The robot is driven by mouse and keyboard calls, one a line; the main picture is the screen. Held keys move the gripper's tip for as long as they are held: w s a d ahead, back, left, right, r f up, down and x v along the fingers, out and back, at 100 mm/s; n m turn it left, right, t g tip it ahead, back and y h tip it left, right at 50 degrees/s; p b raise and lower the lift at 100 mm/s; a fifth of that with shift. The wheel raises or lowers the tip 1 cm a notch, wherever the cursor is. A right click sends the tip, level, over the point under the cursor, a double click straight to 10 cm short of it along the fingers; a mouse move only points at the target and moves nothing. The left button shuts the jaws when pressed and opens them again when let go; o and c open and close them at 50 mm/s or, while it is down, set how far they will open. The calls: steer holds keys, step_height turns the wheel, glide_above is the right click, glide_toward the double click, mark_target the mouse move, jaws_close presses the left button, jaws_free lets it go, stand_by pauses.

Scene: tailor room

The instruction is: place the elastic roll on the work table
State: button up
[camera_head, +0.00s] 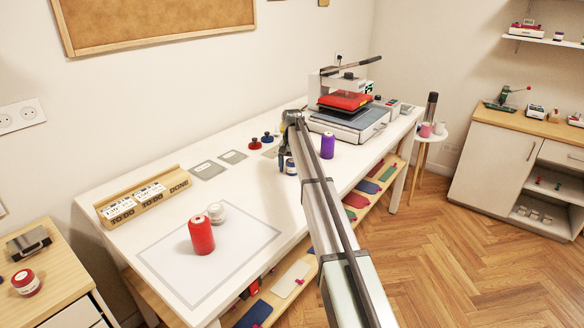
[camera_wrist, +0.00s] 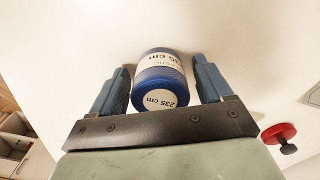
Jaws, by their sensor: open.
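The elastic roll is a blue roll with a white label reading "235 cm", seen in the wrist view (camera_wrist: 160,72). In the head view it shows small and partly hidden (camera_head: 291,167), at the white work table (camera_head: 150,215). My gripper (camera_wrist: 162,80) is open, with one blue-grey finger on each side of the roll. A small gap shows between the roll and each finger. In the head view my gripper (camera_head: 287,146) is over the middle of the table, with its fingers partly hidden. The roll appears to stand on the table.
A purple spool (camera_head: 327,145) stands close right of my gripper. A heat press (camera_head: 347,115) is at the table's far end. A red spool (camera_head: 201,236) and a white one (camera_head: 216,212) stand on the near mat.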

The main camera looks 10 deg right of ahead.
mark_target(292, 161)
step_height(292, 161, up, 12)
steer(key=shift+r, duration=0.15)
stand_by(0.6)
stand_by(0.4)
